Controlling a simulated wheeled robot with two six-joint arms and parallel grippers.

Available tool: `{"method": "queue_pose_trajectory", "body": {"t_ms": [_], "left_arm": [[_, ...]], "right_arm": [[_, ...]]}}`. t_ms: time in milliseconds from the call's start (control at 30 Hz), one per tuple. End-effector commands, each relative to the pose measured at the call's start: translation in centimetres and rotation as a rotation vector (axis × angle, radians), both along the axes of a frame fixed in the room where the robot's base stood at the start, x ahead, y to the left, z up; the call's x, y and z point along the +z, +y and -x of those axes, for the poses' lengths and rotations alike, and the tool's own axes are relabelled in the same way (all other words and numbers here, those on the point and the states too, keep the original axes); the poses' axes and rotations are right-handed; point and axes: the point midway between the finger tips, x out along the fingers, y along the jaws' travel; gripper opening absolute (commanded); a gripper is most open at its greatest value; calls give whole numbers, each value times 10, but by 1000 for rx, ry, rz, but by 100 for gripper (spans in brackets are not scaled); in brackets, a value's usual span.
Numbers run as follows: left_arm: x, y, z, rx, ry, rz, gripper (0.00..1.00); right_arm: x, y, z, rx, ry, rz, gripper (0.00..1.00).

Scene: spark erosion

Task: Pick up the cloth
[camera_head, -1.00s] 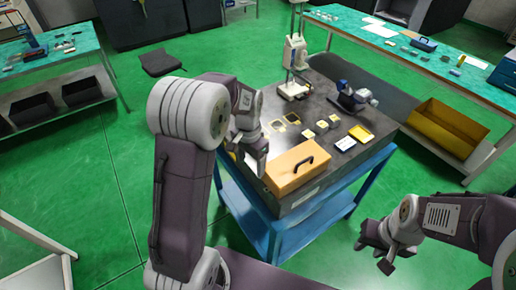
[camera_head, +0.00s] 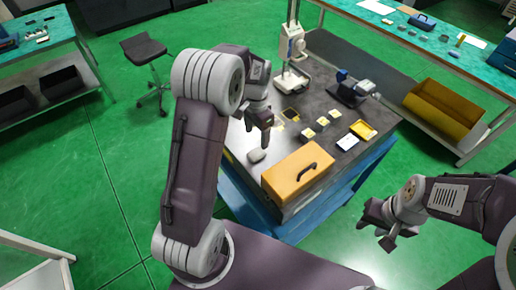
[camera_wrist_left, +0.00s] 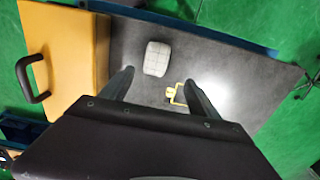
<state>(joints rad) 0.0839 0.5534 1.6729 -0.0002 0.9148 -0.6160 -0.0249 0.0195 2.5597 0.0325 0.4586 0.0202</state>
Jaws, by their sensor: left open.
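The cloth (camera_head: 257,155) is a small grey-white folded pad lying on the dark table top (camera_head: 345,95), left of the orange box. It also shows in the left wrist view (camera_wrist_left: 157,58), just beyond the fingertips and between their lines. My left gripper (camera_head: 261,120) is above the table on the far side of the cloth, apart from it; in the left wrist view its two fingers (camera_wrist_left: 158,80) are spread and empty. My right gripper (camera_head: 376,222) hangs over the floor right of the table, apart from everything; its finger gap is unclear.
An orange box (camera_head: 298,172) with a black handle stands next to the cloth. Several small blocks (camera_head: 322,121), a yellow tray (camera_head: 363,130) and a white stand (camera_head: 291,60) are also on the table. A yellow frame (camera_wrist_left: 178,94) lies near the left fingers.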

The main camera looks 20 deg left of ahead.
Motion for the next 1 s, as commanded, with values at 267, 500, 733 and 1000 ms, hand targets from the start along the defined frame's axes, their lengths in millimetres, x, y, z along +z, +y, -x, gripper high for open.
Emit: {"method": "queue_pose_trajectory", "body": {"t_ms": [267,500,733,1000], "left_arm": [[-30,0,1,0,1,0,71],[-61,-2,8,0,6,1,71],[-83,-1,6,0,1,0,71],[-83,-1,6,0,0,0,35]], "right_arm": [[5,0,0,0,0,0,36],[18,0,0,0,0,0,36],[18,0,0,0,0,0,36],[17,0,0,0,0,0,36]]}}
